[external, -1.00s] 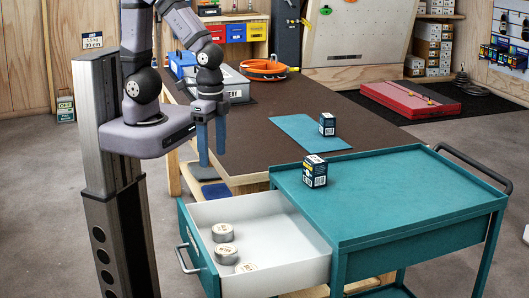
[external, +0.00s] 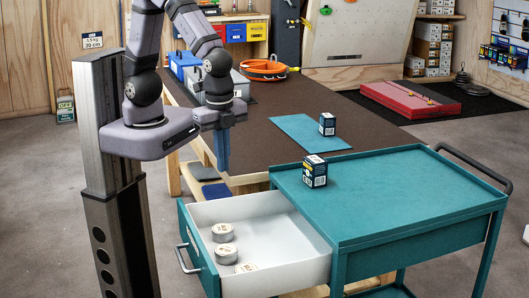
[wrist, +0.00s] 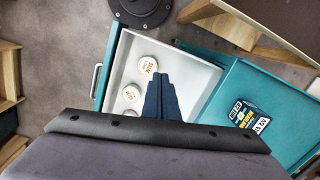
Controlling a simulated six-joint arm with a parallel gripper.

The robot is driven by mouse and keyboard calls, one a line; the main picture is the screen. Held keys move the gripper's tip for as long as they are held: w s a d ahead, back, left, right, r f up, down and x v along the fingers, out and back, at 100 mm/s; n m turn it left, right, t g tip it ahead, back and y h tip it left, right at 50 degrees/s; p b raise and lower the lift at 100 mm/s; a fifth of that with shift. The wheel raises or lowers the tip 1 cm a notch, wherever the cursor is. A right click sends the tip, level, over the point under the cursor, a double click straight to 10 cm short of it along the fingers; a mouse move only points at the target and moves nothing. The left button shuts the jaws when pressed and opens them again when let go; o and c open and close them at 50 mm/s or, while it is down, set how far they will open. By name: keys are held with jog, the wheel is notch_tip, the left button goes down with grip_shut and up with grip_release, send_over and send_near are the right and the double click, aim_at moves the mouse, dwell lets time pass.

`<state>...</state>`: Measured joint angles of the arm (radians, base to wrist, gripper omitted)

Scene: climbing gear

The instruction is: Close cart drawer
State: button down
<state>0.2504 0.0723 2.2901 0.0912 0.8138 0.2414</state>
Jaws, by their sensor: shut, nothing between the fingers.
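The teal cart (external: 400,190) stands at the right. Its drawer (external: 285,240), white inside with a teal front, is pulled out toward the left. The drawer handle (external: 184,258) is a grey bar on that front. Several round tins lie in the drawer, such as the upper tin (external: 222,232); the wrist view shows tins (wrist: 145,63) too. My gripper (external: 223,168) is shut and empty, pointing down, and appears above and behind the open drawer. In the wrist view its fingers (wrist: 161,80) overlap the drawer interior, and I see no contact.
A small dark box (external: 315,172) stands on the cart top. Another box (external: 327,124) stands on a teal mat (external: 300,135) on the brown table (external: 370,119). An orange hose coil (external: 263,70) lies farther back. Grey floor is clear left of the drawer.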

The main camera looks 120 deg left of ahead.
jog(key=w+d+f+m+t+y+b, duration=0.1)
jog(key=w+d+f+m, duration=0.15)
jog(key=d+m, duration=0.5)
jog(key=w+d+f+m+y, duration=0.1)
jog(key=w+d+m, duration=0.3)
jog(key=d, duration=0.7)
jog(key=s+d+f+m+t, duration=0.1)
jog(key=s+d+m, duration=0.1)
jog(key=d+m, duration=0.4)
jog(key=s+d+f+m+t, duration=0.1)
jog(key=s+d+m, duration=0.2)
jog(key=d, duration=0.5)
jog(key=shift+w+a+f+p, duration=0.5)
jog(key=shift+w+a+f, duration=0.4)
jog(key=shift+f, duration=0.7)
jog(key=shift+w+a+f+p, duration=0.5)
jog(key=shift+w+a+f, duration=0.4)
jog(key=shift+f, duration=0.75)
jog(key=shift+w+a+f+p, duration=0.5)
jog(key=shift+w+a+f, duration=0.4)
jog(key=shift+f, duration=0.7)
jog(key=shift+w, duration=0.15)
jog(key=w+a, duration=1.8)
jog(key=shift+w+a+r, duration=0.1)
jog(key=shift+w+a, duration=0.4)
